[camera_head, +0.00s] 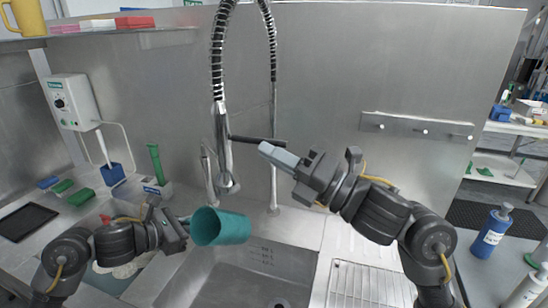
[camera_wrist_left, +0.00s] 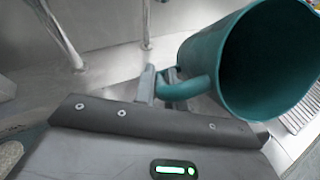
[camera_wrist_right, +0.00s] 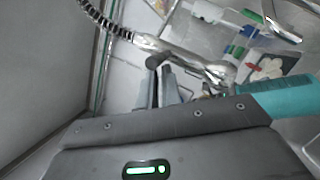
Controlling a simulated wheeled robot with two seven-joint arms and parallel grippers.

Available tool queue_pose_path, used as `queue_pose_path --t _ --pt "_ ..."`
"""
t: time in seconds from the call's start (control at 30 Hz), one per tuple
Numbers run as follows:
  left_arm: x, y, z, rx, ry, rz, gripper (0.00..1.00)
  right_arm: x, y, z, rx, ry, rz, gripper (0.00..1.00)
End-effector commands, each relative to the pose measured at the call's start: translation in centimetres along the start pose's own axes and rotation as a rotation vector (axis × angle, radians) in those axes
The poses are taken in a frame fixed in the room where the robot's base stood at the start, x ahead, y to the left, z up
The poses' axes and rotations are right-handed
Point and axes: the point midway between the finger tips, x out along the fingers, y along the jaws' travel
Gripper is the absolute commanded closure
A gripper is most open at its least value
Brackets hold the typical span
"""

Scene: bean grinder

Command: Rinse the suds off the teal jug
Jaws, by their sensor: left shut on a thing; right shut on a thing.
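My right gripper (camera_head: 272,152) is shut on the dark lever (camera_head: 250,140) of the hanging spray head (camera_head: 226,183). The right wrist view shows its fingers (camera_wrist_right: 165,85) at the lever's end. The spray head hangs behind the jug and above it. I make out no suds and no water stream.
A ribbed drainboard (camera_head: 370,287) lies right of the sink. A blue bottle (camera_head: 491,233) stands further right. Left are a black tray (camera_head: 27,221), brushes, and a clear bin with a green-handled brush (camera_head: 156,164). A metal splash wall (camera_head: 400,80) stands behind.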

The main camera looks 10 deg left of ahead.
Motion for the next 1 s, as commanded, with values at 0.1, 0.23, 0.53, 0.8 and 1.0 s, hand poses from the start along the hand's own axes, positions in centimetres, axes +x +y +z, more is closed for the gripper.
queue_pose_path --t 0.1,0.23,0.53,0.8,1.0 --pt "-0.1 0.0 0.2 0.0 -0.001 0.0 1.0 -0.2 0.6 0.5 0.001 -0.022 0.01 1.0" --pt "-0.1 0.0 0.1 0.0 -0.001 0.0 1.0 -0.7 0.5 -1.5 0.0 -0.013 0.007 1.0" --pt "0.0 0.0 0.1 0.0 -0.001 0.0 1.0 -6.0 0.8 -3.5 -0.008 -0.004 -0.002 1.0" --pt "0.0 0.0 0.1 0.0 -0.001 0.0 1.0 -10.3 1.4 -3.3 -0.004 -0.002 -0.001 1.0" --pt "0.0 0.0 0.1 0.0 -0.001 0.0 1.0 -11.2 1.6 -3.2 -0.002 0.001 0.001 1.0"
